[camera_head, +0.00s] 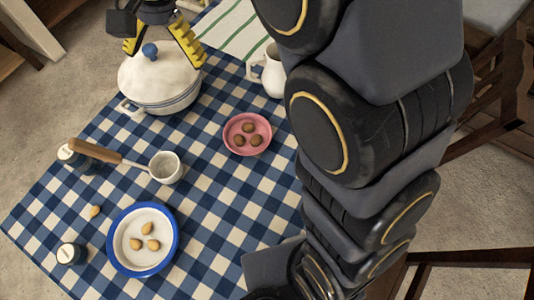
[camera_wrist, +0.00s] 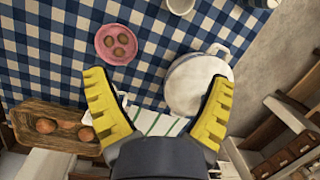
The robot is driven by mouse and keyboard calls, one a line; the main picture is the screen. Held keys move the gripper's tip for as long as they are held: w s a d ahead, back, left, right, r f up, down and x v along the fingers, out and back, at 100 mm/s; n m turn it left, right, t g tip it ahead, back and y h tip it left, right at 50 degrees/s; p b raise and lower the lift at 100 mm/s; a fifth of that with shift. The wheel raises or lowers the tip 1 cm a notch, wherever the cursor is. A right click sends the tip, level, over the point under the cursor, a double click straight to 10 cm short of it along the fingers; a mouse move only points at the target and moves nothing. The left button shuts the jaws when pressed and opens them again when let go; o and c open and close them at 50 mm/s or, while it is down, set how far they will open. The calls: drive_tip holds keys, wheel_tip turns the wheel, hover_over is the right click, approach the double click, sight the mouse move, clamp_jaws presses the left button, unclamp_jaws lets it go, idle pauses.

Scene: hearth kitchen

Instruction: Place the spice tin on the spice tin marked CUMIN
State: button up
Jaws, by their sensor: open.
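Two small dark tins with pale lids stand on the checked cloth in the head view. One tin (camera_head: 71,254) is at the lower left, beside the blue-rimmed plate. The other tin (camera_head: 70,156) is further back, by the wooden handle of a ladle. I cannot read a label on either, so I cannot tell which is CUMIN. My gripper (camera_head: 160,52) is open above the white pot, well away from both tins. In the wrist view my gripper (camera_wrist: 160,80) has its yellow fingers wide apart with nothing between them. Neither tin shows clearly there.
A lidded white pot (camera_head: 150,88) with a blue knob stands beneath my gripper. A ladle (camera_head: 166,169), a pink dish of nuts (camera_head: 231,130), a blue-rimmed plate (camera_head: 123,241) and a white jug (camera_head: 272,74) share the cloth. A wooden tray (camera_wrist: 30,117) with round brown items shows in the wrist view.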

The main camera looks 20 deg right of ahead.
drive_tip(key=s+d+f+n+h, duration=0.1)
drive_tip(key=s+d+n, duration=0.1)
drive_tip(key=s+d, duration=0.6)
drive_tip(key=s+d+f+n+h, duration=0.1)
drive_tip(key=s+d+n, duration=0.2)
drive_tip(key=s+d, duration=0.5)
drive_tip(key=s, duration=0.7)
drive_tip(key=shift+f, duration=0.3)
drive_tip(key=shift+s+a, duration=0.1)
